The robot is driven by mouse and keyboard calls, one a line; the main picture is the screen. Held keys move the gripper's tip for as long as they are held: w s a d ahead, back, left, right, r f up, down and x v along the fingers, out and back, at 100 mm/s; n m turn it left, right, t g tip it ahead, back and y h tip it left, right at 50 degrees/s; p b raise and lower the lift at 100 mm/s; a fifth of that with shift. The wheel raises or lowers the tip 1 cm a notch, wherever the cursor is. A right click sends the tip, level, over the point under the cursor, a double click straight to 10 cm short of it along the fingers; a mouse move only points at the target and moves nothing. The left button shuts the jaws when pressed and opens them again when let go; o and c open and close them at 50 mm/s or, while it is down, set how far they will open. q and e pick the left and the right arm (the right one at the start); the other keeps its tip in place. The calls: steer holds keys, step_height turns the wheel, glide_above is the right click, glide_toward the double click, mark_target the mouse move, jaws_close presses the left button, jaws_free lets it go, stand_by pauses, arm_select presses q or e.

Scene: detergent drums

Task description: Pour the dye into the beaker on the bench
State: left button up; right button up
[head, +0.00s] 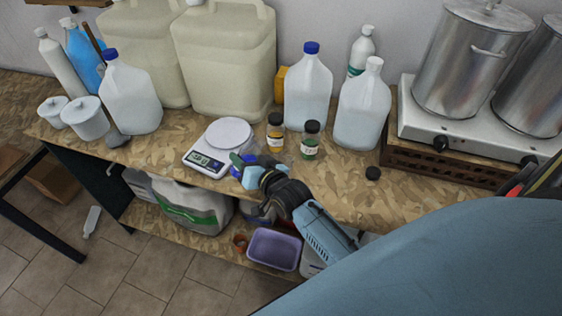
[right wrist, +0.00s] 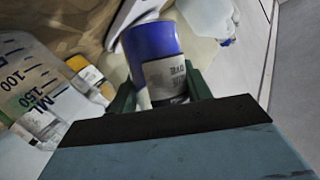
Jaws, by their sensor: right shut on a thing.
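My right gripper (head: 243,168) is shut on a small bottle of blue dye (head: 237,172) in front of the scale, near the bench's front edge. In the right wrist view, the dye bottle (right wrist: 152,42) shows blue contents and a pale label between the green fingers (right wrist: 160,92). How far it tilts is unclear. The clear beaker (right wrist: 38,88), with blue volume marks, is at the left of the right wrist view, apart from the bottle. I cannot make out the beaker clearly in the head view. My left gripper is not in view.
A scale (head: 211,157) stands left of my right gripper. A yellow vial (head: 275,134) and a green vial (head: 310,143) stand close behind it. A loose black cap (head: 372,173) lies to the right. Jugs line the back; a hotplate (head: 460,135) with steel pots stands right.

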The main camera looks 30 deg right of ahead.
mark_target(254, 155)
steer(key=shift+s+d+r+m+t+y+b, duration=0.15)
steer(key=shift+d+r+m+t+y+b, duration=0.2)
steer(key=shift+r+m+b, duration=0.45)
steer(key=m+b, duration=0.1)
steer(key=b, duration=0.2)
steer(key=shift+f+t, duration=0.1)
steer(key=shift+t, duration=0.25)
steer(key=shift+a+r+m+t+y+b, duration=0.2)
steer(key=shift+r+m+t+y+b, duration=0.15)
steer(key=shift+m+b, duration=0.4)
steer(key=m+b, duration=0.1)
steer(key=b, duration=0.1)
steer(key=m+t+b, duration=0.1)
steer(key=b, duration=0.2)
steer(key=shift+a+r+m+b, duration=0.2)
steer(key=shift+m+b, duration=0.1)
steer(key=shift+m, duration=0.05)
steer(key=shift+r+m+t, duration=0.35)
steer(key=shift+r+m, duration=0.05)
steer(key=shift+r, duration=0.1)
steer(key=shift+d+r+m, duration=0.25)
steer(key=shift+d+m, duration=0.05)
steer(key=shift+m, duration=0.1)
steer(key=shift+d+r+m+t, duration=0.1)
steer(key=shift+r+m+t, duration=0.05)
steer(key=shift+m+t, duration=0.15)
steer(key=shift+m+t+b, duration=0.3)
steer(key=shift+m+b, duration=0.05)
steer(key=shift+m, duration=0.15)
